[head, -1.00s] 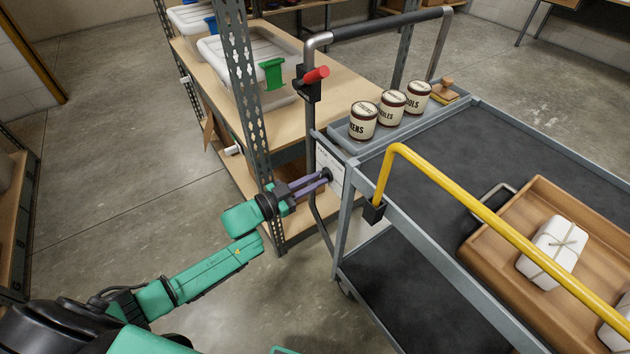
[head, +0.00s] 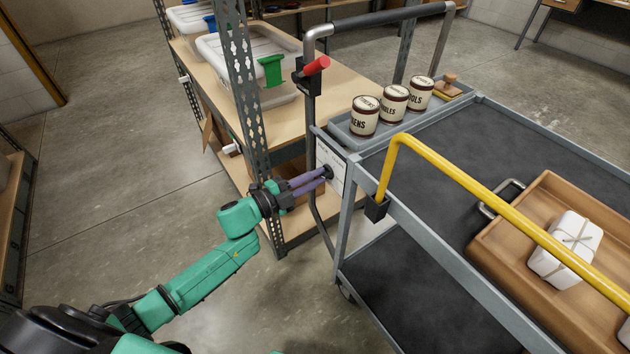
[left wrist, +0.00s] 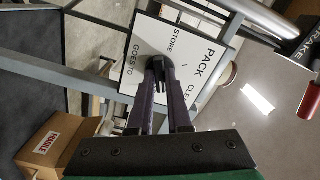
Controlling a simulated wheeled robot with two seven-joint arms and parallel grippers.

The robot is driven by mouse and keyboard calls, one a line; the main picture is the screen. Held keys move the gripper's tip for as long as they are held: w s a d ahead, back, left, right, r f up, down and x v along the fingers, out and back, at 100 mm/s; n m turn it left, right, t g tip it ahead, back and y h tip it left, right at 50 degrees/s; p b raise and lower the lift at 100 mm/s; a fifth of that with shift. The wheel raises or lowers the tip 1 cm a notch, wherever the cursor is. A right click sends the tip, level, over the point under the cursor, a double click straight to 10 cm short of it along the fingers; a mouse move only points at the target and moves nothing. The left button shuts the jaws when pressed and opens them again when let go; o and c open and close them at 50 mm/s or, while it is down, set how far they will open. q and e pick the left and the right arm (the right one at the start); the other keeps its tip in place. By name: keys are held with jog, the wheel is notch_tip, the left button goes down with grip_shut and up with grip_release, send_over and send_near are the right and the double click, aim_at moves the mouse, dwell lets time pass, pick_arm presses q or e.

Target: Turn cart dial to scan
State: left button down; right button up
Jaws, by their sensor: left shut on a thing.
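The cart (head: 352,205) stands in the middle and right of the head view. A white label plate (head: 332,160) is on its end. A small dark dial (head: 328,172) sits on the plate. In the left wrist view the dial (left wrist: 158,68) is black, with the words PACK, STORE, CLE and GOES TO on the plate (left wrist: 190,45) around it; I cannot read which word it points to. My left gripper (head: 322,176) is shut on the dial, its purple fingers reaching in from the left. My right gripper is not in view.
A yellow bar (head: 480,210) runs over the cart top. A wooden tray (head: 500,235) holds a white tied parcel (head: 567,248). Three labelled jars (head: 394,104) stand at the cart's end.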

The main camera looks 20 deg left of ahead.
pick_arm(q)
jog(key=m+b, duration=0.2)
jog(key=m, duration=0.3)
jog(key=shift+f+m+b, duration=0.1)
jog(key=shift+m+b, duration=0.2)
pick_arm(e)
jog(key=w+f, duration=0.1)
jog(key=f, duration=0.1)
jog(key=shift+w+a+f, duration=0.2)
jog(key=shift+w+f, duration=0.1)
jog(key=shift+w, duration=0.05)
pick_arm(q)
jog(key=c, duration=0.9)
grip_release()
jog(key=shift+o, duration=0.2)
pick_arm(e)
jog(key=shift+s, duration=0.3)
